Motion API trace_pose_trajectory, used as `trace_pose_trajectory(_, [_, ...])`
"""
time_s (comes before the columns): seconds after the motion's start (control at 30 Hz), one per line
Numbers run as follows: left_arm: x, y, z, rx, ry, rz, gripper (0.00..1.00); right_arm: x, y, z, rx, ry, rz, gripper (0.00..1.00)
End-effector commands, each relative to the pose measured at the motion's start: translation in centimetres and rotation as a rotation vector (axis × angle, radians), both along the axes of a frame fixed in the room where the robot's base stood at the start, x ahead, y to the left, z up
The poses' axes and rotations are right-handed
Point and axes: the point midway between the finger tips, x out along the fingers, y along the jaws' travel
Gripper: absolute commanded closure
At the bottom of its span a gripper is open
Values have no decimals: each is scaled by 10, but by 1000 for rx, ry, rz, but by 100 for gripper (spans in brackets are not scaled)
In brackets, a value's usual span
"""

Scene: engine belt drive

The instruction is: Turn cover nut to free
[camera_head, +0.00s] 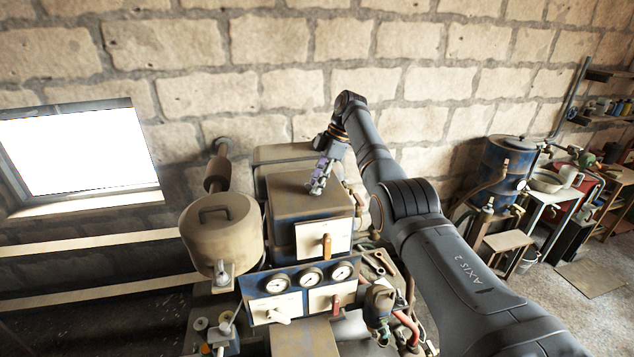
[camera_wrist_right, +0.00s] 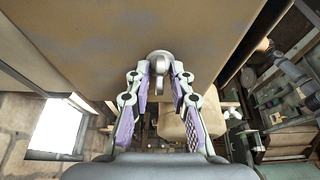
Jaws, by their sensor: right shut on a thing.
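The cover nut (camera_wrist_right: 160,61) is a small rounded metal piece against the face of the engine cover in the right wrist view. My right gripper (camera_wrist_right: 161,76) is closed on it, with one fingertip at each side. In the head view my right gripper (camera_head: 317,188) points down at the top of the tan, boxy engine cover (camera_head: 288,203). The cover also fills the upper part of the right wrist view (camera_wrist_right: 90,35). The cover sits on the engine. My left gripper is not in view.
A round tan tank (camera_head: 220,235) with a handle stands left of the cover. A panel with several gauges (camera_head: 311,277) and levers is in front. Hoses and fittings (camera_head: 380,300) lie to the right. A blue drum (camera_head: 507,165) stands farther right by the stone wall.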

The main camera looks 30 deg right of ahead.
Motion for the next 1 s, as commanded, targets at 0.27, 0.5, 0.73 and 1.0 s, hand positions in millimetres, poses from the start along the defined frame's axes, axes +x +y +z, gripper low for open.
trace_pose_trajectory(0.27, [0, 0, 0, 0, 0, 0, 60, 0, -1, 1, -1, -1, 11, 100])
trace_pose_trajectory(0.5, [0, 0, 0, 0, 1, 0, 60, 0, -1, 1, -1, -2, 10, 73])
trace_pose_trajectory(0.73, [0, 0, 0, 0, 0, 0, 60, 0, -1, 1, -1, -1, 10, 56])
trace_pose_trajectory(1.0, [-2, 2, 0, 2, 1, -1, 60, 0, -1, 0, -1, 0, -4, 56])
